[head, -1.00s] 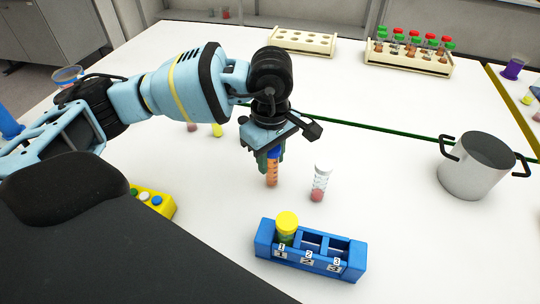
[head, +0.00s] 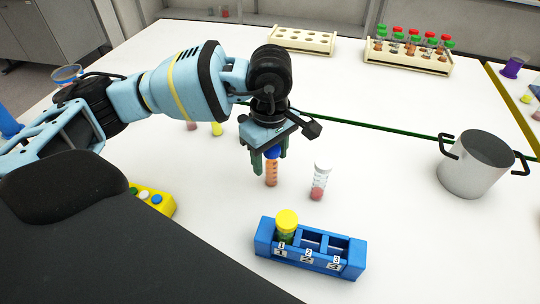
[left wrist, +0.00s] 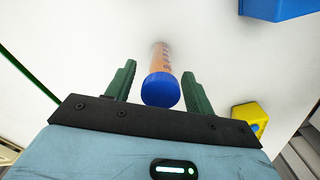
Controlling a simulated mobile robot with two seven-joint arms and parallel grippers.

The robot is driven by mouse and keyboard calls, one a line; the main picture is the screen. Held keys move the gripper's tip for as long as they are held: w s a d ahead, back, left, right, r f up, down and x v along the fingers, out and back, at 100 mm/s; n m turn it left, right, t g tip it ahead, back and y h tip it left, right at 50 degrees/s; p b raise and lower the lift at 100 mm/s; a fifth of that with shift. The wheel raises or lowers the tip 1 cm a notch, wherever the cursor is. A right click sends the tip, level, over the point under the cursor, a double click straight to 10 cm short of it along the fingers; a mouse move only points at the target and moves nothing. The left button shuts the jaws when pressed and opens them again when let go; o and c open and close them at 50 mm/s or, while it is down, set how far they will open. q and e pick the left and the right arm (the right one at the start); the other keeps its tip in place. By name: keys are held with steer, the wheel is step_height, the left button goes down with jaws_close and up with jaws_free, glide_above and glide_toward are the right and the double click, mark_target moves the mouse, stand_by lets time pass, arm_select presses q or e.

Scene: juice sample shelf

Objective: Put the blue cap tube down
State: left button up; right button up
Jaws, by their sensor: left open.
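The blue cap tube (head: 271,172) holds orange contents and stands upright on the white table. It also shows in the left wrist view (left wrist: 160,88), blue cap nearest the camera. My left gripper (head: 268,162) is open around the top of the tube. In the left wrist view its green fingers (left wrist: 158,85) stand on either side of the tube with a gap to each. My right gripper is not in view.
A white cap tube (head: 320,181) stands just right of it. A blue rack (head: 262,237) in front holds a yellow cap tube (head: 286,225) in slot 1; slots 2 and 3 look empty. A pot (head: 474,168) stands right. Wooden racks (head: 303,41) are behind.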

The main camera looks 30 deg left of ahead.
arm_select(q)
step_height(320, 180, up, 12)
steer(key=shift+f, duration=0.15)
stand_by(0.7)
